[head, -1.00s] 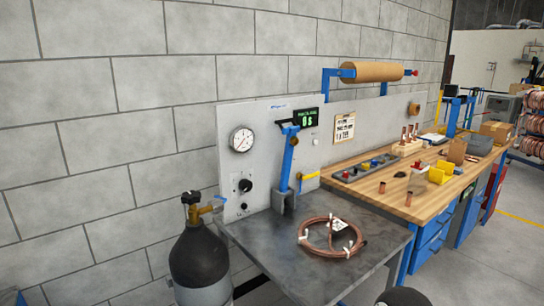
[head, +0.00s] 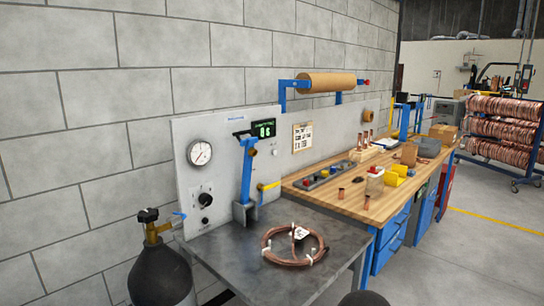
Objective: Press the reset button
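A grey panel (head: 186,125) stands against the block wall behind the metal table. It carries a round white gauge (head: 200,153), a small green-lit display (head: 264,129), a black knob (head: 205,199) and a small dark round part (head: 205,220) below the knob. A small pale round part (head: 275,152) sits right of the blue lever post (head: 247,172). No reset label is readable, so I cannot tell which part is the reset button. Neither gripper is in view.
A copper tube coil (head: 293,258) lies on the grey metal table (head: 222,254). A black gas cylinder (head: 160,277) stands left of it. A wooden workbench (head: 345,205) with tools and parts adjoins on the right. Open floor (head: 470,250) lies beyond.

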